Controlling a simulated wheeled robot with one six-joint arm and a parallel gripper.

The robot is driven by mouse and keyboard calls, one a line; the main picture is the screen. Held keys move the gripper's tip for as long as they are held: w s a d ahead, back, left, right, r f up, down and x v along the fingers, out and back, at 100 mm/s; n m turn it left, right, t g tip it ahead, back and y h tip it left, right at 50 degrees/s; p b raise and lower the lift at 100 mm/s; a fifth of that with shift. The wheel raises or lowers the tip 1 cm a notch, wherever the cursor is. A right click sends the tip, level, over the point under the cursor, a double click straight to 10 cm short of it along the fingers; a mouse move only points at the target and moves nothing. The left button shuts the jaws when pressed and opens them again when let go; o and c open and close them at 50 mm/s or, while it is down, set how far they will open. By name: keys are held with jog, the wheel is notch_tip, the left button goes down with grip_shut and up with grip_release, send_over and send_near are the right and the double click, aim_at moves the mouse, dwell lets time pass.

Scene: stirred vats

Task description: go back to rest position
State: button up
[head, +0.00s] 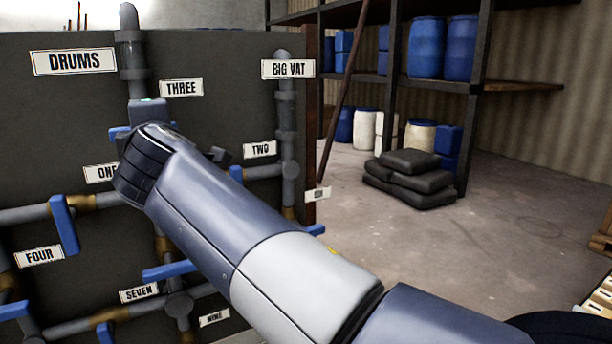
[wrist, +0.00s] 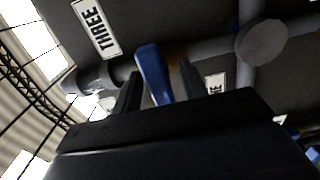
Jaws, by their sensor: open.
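My gripper (wrist: 160,84) is open in the wrist view, with one dark finger on each side of a blue valve handle (wrist: 153,72). I cannot tell whether either finger touches it. This handle is on a grey pipe by the label THREE (wrist: 96,27). In the head view my arm crosses the picture's middle and its wrist end covers most of the area below the THREE label (head: 182,88). A bit of blue handle (head: 118,132) shows beside it. My fingertips cannot be made out there.
The dark panel (head: 220,60) carries pipes, labels and several blue handles, such as one by ONE (head: 65,224) and one near SEVEN (head: 168,271). Black sacks (head: 410,178) lie before a shelf of blue drums (head: 426,46).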

jog(key=shift+s, duration=0.15)
jog(key=shift+s+d+b, duration=0.15)
jog(key=shift+s+b, duration=0.1)
jog(key=shift+b, duration=0.05)
jog(key=b+v, duration=0.3)
jog(key=v, duration=0.7)
jog(key=p+x, duration=0.3)
jog(key=x, duration=0.7)
jog(key=shift+w+r+p, duration=0.1)
jog(key=shift+w+p, duration=0.1)
jog(key=shift+p, duration=0.1)
jog(key=shift+w+a+r+p, duration=0.2)
jog(key=shift+w+p, duration=0.05)
jog(key=shift+p, duration=0.15)
jog(key=n+p, duration=0.1)
jog(key=n, duration=0.1)
jog(key=shift+s+d+r+n+p, duration=0.1)
jog(key=shift+s+r+n+p, duration=0.05)
jog(key=shift+n+p, duration=0.2)
jog(key=n+p, duration=0.2)
jog(key=n, duration=0.1)
jog(key=shift+n+p, duration=0.3)
jog(key=shift+n, duration=0.05)
